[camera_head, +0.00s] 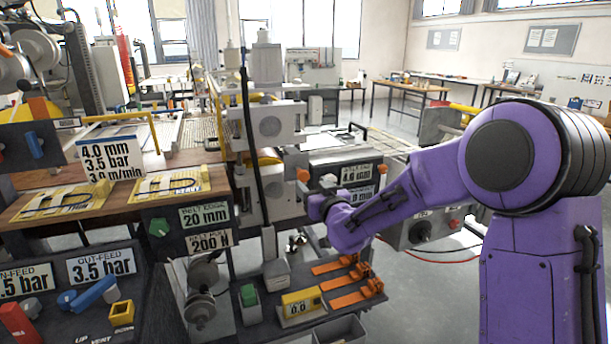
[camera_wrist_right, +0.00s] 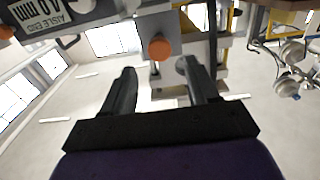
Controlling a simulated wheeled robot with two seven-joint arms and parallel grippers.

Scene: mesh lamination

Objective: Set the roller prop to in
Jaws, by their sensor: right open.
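An orange round knob (camera_head: 303,174) sits on the pale block at the near end of the roller stand; it looks like the roller prop, though no label confirms this. It also shows in the right wrist view (camera_wrist_right: 159,47), beyond my fingertips and roughly between them. My right gripper (camera_head: 318,200) is beside the knob, just below and right of it in the head view. In the right wrist view its two dark fingers (camera_wrist_right: 157,68) are spread with nothing between them. Whether a finger touches the knob cannot be told. My left gripper is not in view.
The roller stand (camera_head: 270,126) rises above the knob. A label panel (camera_head: 362,173) stands close on the right. Below are a shelf with orange clamps (camera_head: 352,298) and a yellow gauge (camera_head: 300,303).

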